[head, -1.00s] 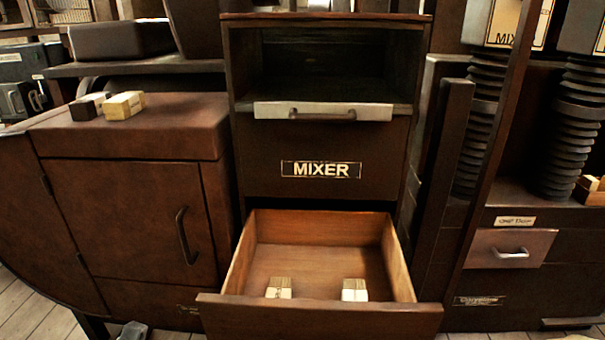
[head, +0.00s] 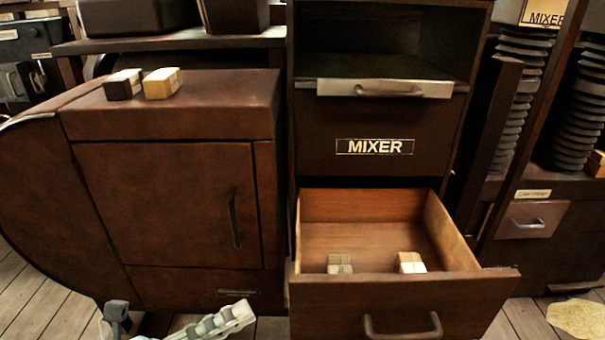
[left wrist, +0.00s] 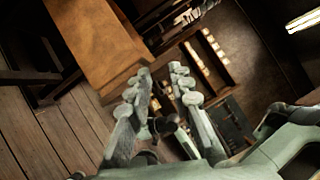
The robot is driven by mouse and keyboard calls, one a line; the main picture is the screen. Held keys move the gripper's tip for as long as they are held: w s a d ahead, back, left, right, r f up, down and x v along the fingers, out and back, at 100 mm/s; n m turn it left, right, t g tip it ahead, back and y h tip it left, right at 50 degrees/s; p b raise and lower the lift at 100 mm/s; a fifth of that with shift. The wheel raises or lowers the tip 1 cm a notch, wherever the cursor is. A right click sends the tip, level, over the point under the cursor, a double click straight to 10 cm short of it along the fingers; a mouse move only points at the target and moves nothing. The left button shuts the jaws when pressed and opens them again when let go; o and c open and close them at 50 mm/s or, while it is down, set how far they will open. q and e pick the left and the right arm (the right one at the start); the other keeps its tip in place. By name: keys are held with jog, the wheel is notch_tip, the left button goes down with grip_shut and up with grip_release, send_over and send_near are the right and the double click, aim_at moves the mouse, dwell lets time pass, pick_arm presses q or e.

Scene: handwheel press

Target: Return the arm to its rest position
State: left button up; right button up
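My left gripper (head: 218,322) shows at the bottom edge of the head view, in front of the brown cabinet and left of the open drawer. Its pale jointed finger is partly cut off by the frame. In the left wrist view the two fingers of the left gripper (left wrist: 160,73) stand apart with a gap between them, and nothing is held. My right gripper is not in either view.
The MIXER unit's lower drawer (head: 404,300) is pulled out, with two small blocks inside (head: 340,264) (head: 411,262). A dark-and-pale block (head: 124,84) and a yellowish block (head: 162,83) sit on the brown cabinet (head: 165,205). Plank floor shows at lower left.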

pick_arm(q)
jog(key=w+a+f+n+t+y+p, duration=0.25)
jog(key=w+a+n+t+y, duration=0.55)
jog(key=w+a+n+y, duration=0.6)
jog(key=s+a+f+n+g+y, duration=0.3)
jog(key=a+f+n+y, duration=0.1)
jog(key=f+n, duration=0.6)
jog(key=s+d+f+n+g+y+p, duration=0.1)
jog(key=s+f+n+g, duration=0.7)
jog(key=s+f, duration=0.8)
jog(key=g, duration=0.3)
jog(key=shift+s+d+n, duration=0.15)
jog(key=shift+s+n, duration=0.05)
jog(key=shift+n, duration=0.2)
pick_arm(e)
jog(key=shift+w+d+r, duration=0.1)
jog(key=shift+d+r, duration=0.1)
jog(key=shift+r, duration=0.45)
